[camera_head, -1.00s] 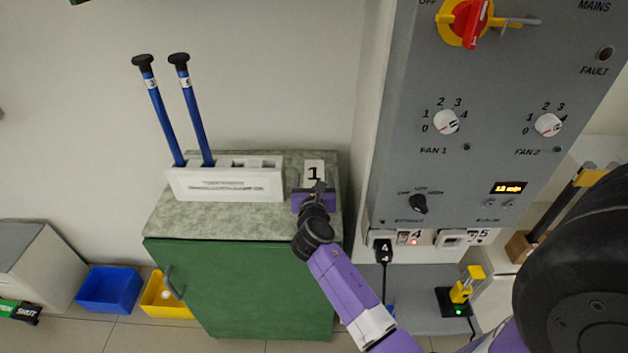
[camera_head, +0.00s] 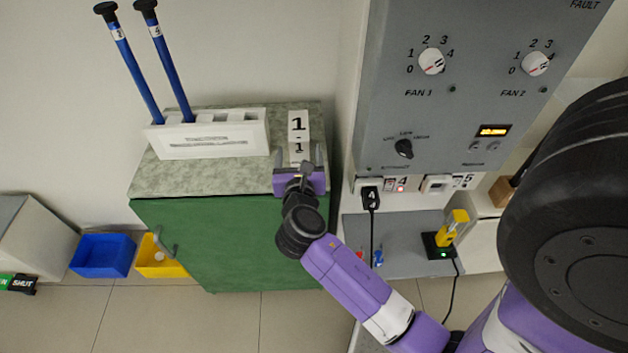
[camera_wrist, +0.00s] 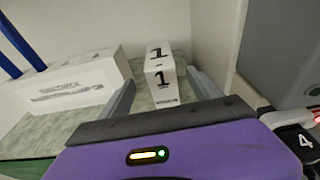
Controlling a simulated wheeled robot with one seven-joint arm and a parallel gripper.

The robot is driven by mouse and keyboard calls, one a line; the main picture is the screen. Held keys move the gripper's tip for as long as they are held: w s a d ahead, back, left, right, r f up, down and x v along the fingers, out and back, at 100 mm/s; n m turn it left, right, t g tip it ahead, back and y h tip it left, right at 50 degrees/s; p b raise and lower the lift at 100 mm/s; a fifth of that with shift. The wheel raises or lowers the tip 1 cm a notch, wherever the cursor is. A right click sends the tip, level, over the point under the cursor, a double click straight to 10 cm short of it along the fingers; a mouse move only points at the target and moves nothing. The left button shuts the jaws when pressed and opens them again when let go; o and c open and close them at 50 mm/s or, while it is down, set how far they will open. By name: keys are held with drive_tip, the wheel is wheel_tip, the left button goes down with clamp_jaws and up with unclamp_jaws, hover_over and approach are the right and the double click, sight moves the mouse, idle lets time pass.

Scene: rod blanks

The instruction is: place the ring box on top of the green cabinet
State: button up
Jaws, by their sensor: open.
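A small white box marked 1 (camera_head: 298,126), which appears to be the ring box, stands upright on the green cabinet's (camera_head: 235,245) speckled top, near its right end. It also shows in the wrist view (camera_wrist: 162,78). My gripper (camera_head: 298,160) is open at the front right of the cabinet top, on the near side of the box. In the wrist view its two grey fingers (camera_wrist: 163,92) lie apart to the left and right of the box, with gaps visible. The box's lower near part is partly hidden by my gripper in the head view.
A white rack (camera_head: 208,135) holding two blue rods (camera_head: 172,65) stands left of the box on the cabinet. A grey control panel (camera_head: 440,95) rises close to the right. Blue (camera_head: 103,256) and yellow (camera_head: 160,262) bins sit on the floor at left.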

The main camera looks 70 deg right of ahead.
drive_tip(key=s+a+f+m+t+y, duration=0.2)
drive_tip(key=a+m+y, duration=0.1)
drive_tip(key=a, duration=0.5)
drive_tip(key=s+a+f+m+t+y, duration=0.2)
drive_tip(key=s+a+m+y, duration=0.1)
drive_tip(key=a, duration=0.4)
drive_tip(key=s+a+f+m+t+y, duration=0.2)
drive_tip(key=a+m+y, duration=0.1)
drive_tip(key=a, duration=0.5)
drive_tip(key=s+a+r+m+t+y, duration=0.3)
drive_tip(key=s+a+r+m+y, duration=0.2)
drive_tip(key=s+a+r+m, duration=0.3)
drive_tip(key=s+r+m, duration=0.3)
drive_tip(key=m, duration=0.2)
drive_tip(key=shift+a+m, duration=0.35)
drive_tip(key=shift+m, duration=0.05)
drive_tip(key=shift+s+f, duration=0.1)
